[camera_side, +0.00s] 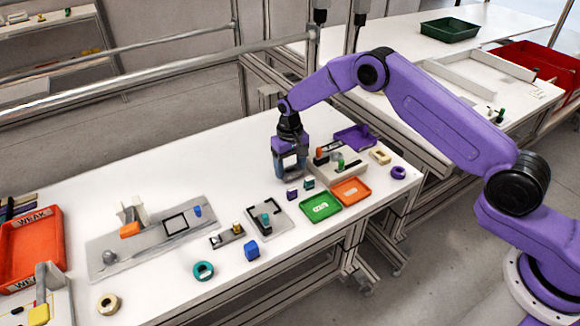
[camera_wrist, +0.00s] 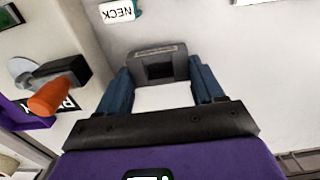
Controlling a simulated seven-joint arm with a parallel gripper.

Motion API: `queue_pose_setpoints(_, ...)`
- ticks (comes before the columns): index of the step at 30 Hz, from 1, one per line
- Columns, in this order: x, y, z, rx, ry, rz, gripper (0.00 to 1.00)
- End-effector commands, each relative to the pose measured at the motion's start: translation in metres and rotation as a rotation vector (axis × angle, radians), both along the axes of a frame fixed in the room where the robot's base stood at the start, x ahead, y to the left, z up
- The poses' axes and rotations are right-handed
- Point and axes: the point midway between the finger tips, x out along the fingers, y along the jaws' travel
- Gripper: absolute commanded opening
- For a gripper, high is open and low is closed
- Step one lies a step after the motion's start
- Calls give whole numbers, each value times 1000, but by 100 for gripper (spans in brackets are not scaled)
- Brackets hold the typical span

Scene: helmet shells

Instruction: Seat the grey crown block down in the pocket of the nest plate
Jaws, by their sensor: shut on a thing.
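My gripper (camera_side: 290,171) points down over the back middle of the white table. In the wrist view, its blue fingers (camera_wrist: 160,80) are shut on the sides of the grey crown block (camera_wrist: 181,64), which has a dark square recess in its face. In the side view the block is mostly hidden between the fingers, and its height above the table is hard to tell. A long grey plate (camera_side: 140,250) with a black square outline lies to the left, well away from my gripper. It looks like the nest plate, but its pocket is not clear. No block shows inside the outline.
A fixture with orange and green parts (camera_side: 340,168) stands close right of my gripper. Small purple (camera_side: 292,194) and teal (camera_side: 309,184) blocks lie just in front. A smaller plate (camera_side: 286,223), green tray (camera_side: 320,207) and blue block (camera_side: 251,250) lie nearer the front edge.

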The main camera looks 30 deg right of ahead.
Motion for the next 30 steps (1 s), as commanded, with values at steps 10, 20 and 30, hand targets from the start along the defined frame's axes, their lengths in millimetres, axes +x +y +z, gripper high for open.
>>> queue_pose_setpoints(10, 0, 0, -6, 1, -3, 0, 37)
queue_pose_setpoints(20, 0, 0, -10, 1, -2, 0, 93)
queue_pose_setpoints(30, 1, 0, -6, 1, -3, 0, 93)
